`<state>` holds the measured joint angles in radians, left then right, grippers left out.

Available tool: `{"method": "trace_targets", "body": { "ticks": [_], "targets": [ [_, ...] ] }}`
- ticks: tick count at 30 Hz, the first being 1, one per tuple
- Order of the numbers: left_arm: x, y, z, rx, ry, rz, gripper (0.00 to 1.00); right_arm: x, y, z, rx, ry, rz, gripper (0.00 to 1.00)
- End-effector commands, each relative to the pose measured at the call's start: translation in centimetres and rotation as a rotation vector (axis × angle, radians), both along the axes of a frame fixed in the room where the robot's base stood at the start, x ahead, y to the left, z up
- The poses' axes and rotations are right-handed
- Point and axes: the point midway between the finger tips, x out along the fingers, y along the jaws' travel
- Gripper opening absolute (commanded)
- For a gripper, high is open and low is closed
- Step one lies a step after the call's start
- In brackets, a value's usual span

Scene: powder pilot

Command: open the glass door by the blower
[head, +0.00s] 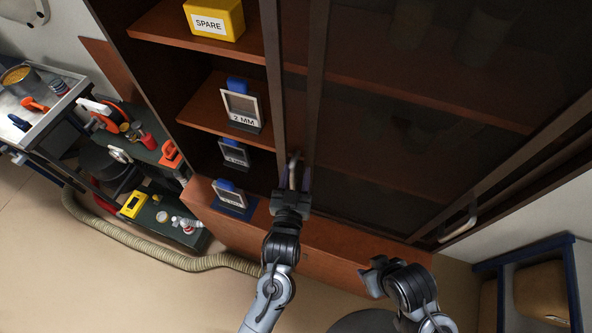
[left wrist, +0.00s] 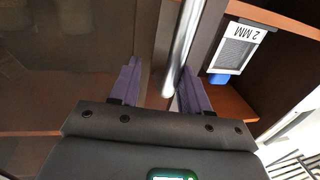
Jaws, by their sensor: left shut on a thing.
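The cabinet's glass door (head: 400,110) is dark and framed in brown. Open shelves show to the left of two close upright frame bars. My left gripper (head: 291,190) is shut on a metal bar handle (head: 294,165) at the lower end of these bars. In the left wrist view the handle (left wrist: 184,45) runs between the purple fingers of the left gripper (left wrist: 158,85). A second metal handle (head: 459,223) is at the lower right of the glass front. My right gripper (head: 376,272) is low in front of the cabinet, away from both handles; its jaw gap is unclear.
The open shelves hold a yellow SPARE box (head: 214,20) and several framed screens, one marked 2 MM (head: 241,108). At left are a tool cart (head: 40,105) and a low green shelf (head: 160,215). A ribbed hose (head: 175,259) lies on the floor. A blue-framed rack (head: 530,280) stands at lower right.

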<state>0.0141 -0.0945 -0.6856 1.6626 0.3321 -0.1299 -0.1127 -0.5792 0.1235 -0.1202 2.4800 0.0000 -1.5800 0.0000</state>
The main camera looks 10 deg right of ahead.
Motion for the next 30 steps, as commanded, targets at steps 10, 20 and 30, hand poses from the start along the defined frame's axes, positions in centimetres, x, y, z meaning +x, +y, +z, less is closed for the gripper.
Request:
{"method": "trace_targets", "body": {
  "ticks": [10, 20, 30],
  "targets": [
    [-5.7, 2.1, -0.3, 0.002, 0.002, -0.003, 0.41, -0.1, 0.1, -0.9, 0.006, 0.002, -0.004, 0.43],
    [-8.6, 3.3, -0.1, 0.002, 0.000, -0.001, 0.41, -0.1, 0.2, -1.2, 0.006, 0.002, -0.004, 0.43],
    [-8.8, 3.4, -0.1, 0.002, 0.000, 0.000, 0.41, -0.1, 0.0, -1.3, 0.001, 0.001, -0.002, 0.43]
  ]
}}
